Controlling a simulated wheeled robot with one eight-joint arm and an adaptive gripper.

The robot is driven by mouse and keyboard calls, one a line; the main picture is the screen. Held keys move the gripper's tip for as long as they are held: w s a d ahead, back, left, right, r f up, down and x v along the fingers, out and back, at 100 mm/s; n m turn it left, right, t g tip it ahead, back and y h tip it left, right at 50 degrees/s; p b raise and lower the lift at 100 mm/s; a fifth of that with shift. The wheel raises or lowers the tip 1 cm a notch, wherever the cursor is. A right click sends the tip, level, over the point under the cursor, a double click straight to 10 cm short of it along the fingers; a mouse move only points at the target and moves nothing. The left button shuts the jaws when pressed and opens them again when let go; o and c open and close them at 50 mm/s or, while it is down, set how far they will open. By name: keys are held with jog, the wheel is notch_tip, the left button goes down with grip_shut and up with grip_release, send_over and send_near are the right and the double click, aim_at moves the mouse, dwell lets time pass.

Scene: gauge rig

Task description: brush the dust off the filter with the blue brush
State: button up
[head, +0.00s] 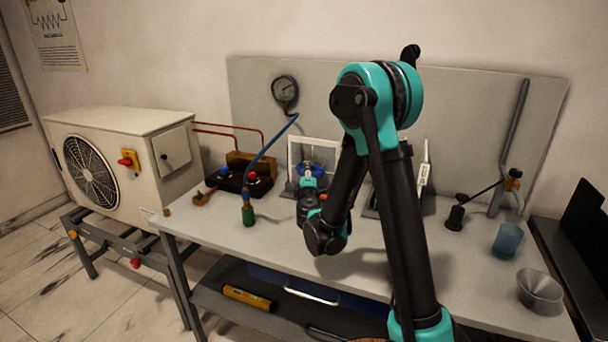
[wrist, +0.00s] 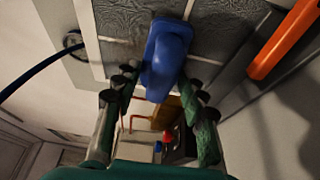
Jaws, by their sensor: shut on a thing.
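The filter, a mesh panel in a white frame (head: 313,139), stands upright at the back of the bench, partly hidden by my arm. In the wrist view its mesh (wrist: 118,22) fills the top, with grey, mottled dust on several panes. My gripper (head: 306,172) is in front of the filter, and its fingers (wrist: 163,88) are closed around the blue brush (wrist: 166,52). The brush points at the mesh and overlaps it in the wrist view. Its bristles are hidden, so I cannot tell whether they touch.
A gauge (head: 285,90) with a blue hose (head: 266,150) hangs left of the filter. A black manifold (head: 240,181) lies left on the bench. An orange bar (wrist: 284,38) shows beside the filter.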

aim_at(317, 176)
jog(key=shift+s+d, duration=0.3)
jog(key=shift+d, duration=0.55)
jog(key=shift+s+d, duration=0.3)
jog(key=shift+d, duration=0.55)
jog(key=shift+w+r, duration=0.1)
jog(key=shift+r, duration=1)
jog(key=shift+w+a, duration=0.35)
jog(key=shift+a, duration=0.85)
jog(key=shift+w+a, duration=0.4)
jog(key=shift+a, duration=0.75)
jog(key=shift+w+a, duration=0.35)
jog(key=shift+a, duration=0.85)
jog(key=shift+w+a+r, duration=0.7)
jog(key=shift+a+r, duration=0.3)
jog(key=shift+a, duration=0.65)
jog(key=shift+s+d, duration=0.25)
jog(key=shift+d, duration=0.6)
jog(key=shift+s+d, duration=0.25)
jog(key=shift+d, duration=0.55)
jog(key=shift+s+d, duration=0.25)
jog(key=shift+d, duration=0.6)
jog(key=shift+s+d, duration=0.4)
jog(key=shift+d, duration=0.5)
jog(key=shift+s+d, duration=0.4)
jog(key=shift+d, duration=0.5)
jog(key=shift+s+d, duration=0.4)
jog(key=shift+d, duration=0.5)
